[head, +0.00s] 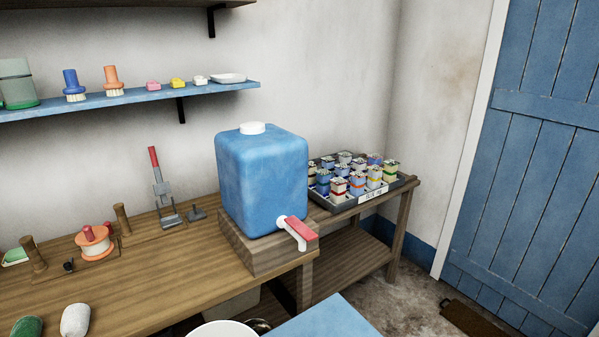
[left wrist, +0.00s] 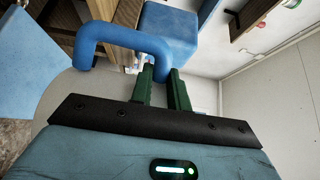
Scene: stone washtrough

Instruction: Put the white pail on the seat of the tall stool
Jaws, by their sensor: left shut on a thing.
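The white pail (head: 222,330) shows only as a pale rim at the bottom edge of the head view. In the left wrist view its pale body (left wrist: 75,92) and thick blue handle (left wrist: 95,32) are close to the camera. My left gripper (left wrist: 162,78) has its dark green fingers shut on the blue handle. A flat blue top (head: 325,318), which looks like the tall stool's seat, is at the bottom of the head view, right of the pail. A blue panel (left wrist: 25,50) at the left of the wrist view looks like the same seat. My right gripper is not in view.
A wooden bench (head: 185,278) holds a blue water container (head: 262,180) with a red-handled tap (head: 298,230) jutting toward the seat. A tray (head: 330,204) of several tins stands on a table behind. A blue door (head: 530,150) is at right. The visible seat top is bare.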

